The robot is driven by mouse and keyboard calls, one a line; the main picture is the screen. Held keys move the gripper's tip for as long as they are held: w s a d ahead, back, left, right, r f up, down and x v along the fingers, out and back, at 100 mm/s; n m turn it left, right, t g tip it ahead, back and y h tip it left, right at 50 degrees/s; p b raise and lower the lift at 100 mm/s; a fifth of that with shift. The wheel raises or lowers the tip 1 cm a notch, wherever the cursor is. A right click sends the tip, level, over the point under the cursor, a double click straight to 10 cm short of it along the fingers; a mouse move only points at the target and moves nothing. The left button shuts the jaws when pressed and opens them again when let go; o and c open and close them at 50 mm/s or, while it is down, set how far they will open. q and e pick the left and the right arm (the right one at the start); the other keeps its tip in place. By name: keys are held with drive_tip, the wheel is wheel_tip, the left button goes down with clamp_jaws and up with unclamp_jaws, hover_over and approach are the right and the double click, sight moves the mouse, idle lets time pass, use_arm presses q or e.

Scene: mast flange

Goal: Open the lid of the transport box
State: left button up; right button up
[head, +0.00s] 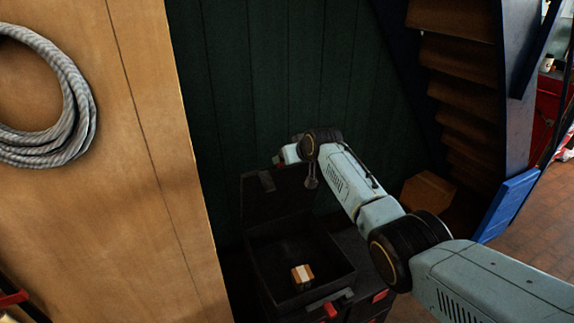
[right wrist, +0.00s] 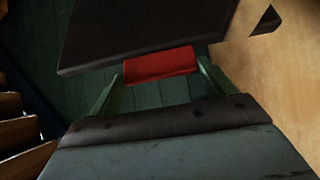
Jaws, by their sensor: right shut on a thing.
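The black transport box (head: 262,262) stands low in the middle of the head view. Its dark lid (head: 285,205) is raised at the back, roughly upright, and the box's inside shows. The lid is also near in the right wrist view (right wrist: 150,35). My right gripper (head: 279,158) is at the lid's upper edge. In the right wrist view its fingers (right wrist: 160,70) are on either side of a red handle (right wrist: 160,65) by the lid's edge, shut on it. In the head view the wrist mostly hides this grip. My left gripper is not in view.
A small orange and white package (head: 302,276) lies inside the box. A wooden panel (head: 130,130) with a coiled grey rope (head: 75,90) stands close on the left. A dark green wall (head: 270,80) is behind. Stairs (head: 455,80) and a brown carton (head: 428,190) are on the right.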

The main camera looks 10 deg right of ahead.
drive_tip(key=shift+w+r, duration=0.2)
drive_tip(key=shift+r, duration=0.25)
drive_tip(key=o, duration=1)
drive_tip(key=shift+o, duration=1.4)
drive_tip(key=shift+s+f, duration=0.1)
drive_tip(key=shift+f, duration=0.05)
drive_tip(key=shift+s, duration=0.1)
drive_tip(key=p+v, duration=0.1)
drive_tip(key=v, duration=1.2)
drive_tip(key=shift+s, duration=0.15)
